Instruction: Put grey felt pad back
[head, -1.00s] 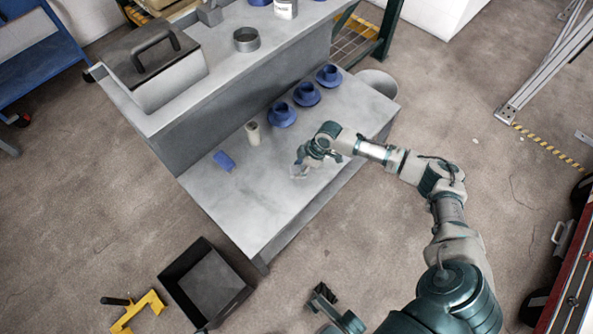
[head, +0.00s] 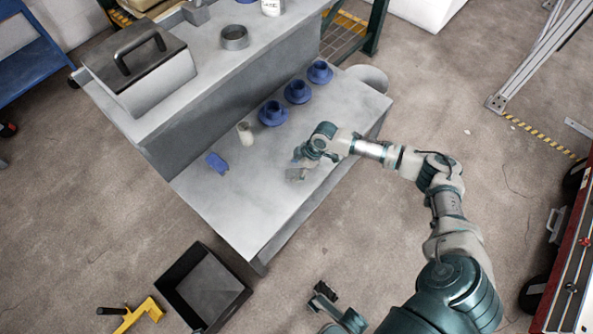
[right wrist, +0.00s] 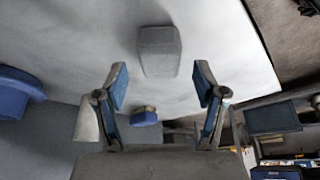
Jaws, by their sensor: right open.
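The grey felt pad (head: 294,174) is a small grey block on the lower grey bench top (head: 240,213), just below the right gripper in the head view. In the right wrist view the pad (right wrist: 158,52) lies beyond the fingertips, roughly centred between them. My right gripper (head: 304,160) is low over the bench. Its blue-lined fingers (right wrist: 160,80) are spread, with nothing between them. A blue block (head: 217,163) lies on the bench to the left, with a pale cylinder (head: 245,133) near it.
Several blue cups on saucers (head: 272,114) stand along the raised shelf's foot. The shelf holds a lidded case (head: 150,70) and a grey ring (head: 234,37). A black bin (head: 206,287) and a yellow tool (head: 138,316) are on the floor. The bench's near part is clear.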

